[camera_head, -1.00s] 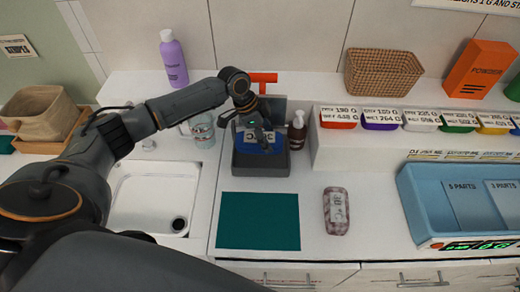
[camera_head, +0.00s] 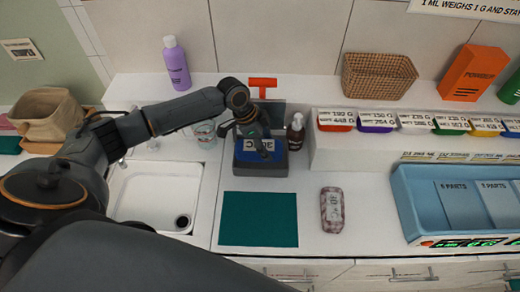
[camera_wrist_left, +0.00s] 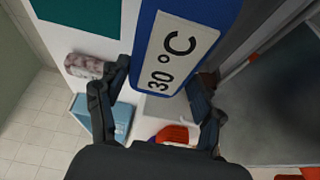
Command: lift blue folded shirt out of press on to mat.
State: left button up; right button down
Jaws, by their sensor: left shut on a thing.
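The blue folded shirt (camera_head: 243,151) with a white "30 °C" label is at the dark grey press (camera_head: 260,170), behind the mat. It shows close up in the left wrist view (camera_wrist_left: 220,12). My left gripper (camera_head: 264,149) reaches down from above and is shut on the blue folded shirt; its two fingers (camera_wrist_left: 148,92) stand either side of it. Whether the shirt is clear of the press floor is hidden. The green mat (camera_head: 259,219) lies flat and bare in front of the press. My right gripper is not in view.
A red handle (camera_head: 262,82) stands behind the press. A brown bottle (camera_head: 296,132) is close on its right and a glass beaker (camera_head: 205,134) on its left. A patterned pouch (camera_head: 332,209) lies right of the mat; a white sink (camera_head: 155,195) is to its left.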

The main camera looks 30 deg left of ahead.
pick_arm(q)
jog(key=shift+s+d+r+p, duration=0.3)
jog(key=shift+s+r+p, duration=0.15)
jog(key=shift+s+p, duration=0.2)
jog(key=shift+s+d+r, duration=0.2)
jog(key=shift+s+d, duration=0.15)
jog(key=shift+s, duration=0.3)
jog(key=shift+s+d+r, duration=0.2)
jog(key=shift+s+d, duration=0.1)
jog(key=shift+s, duration=0.35)
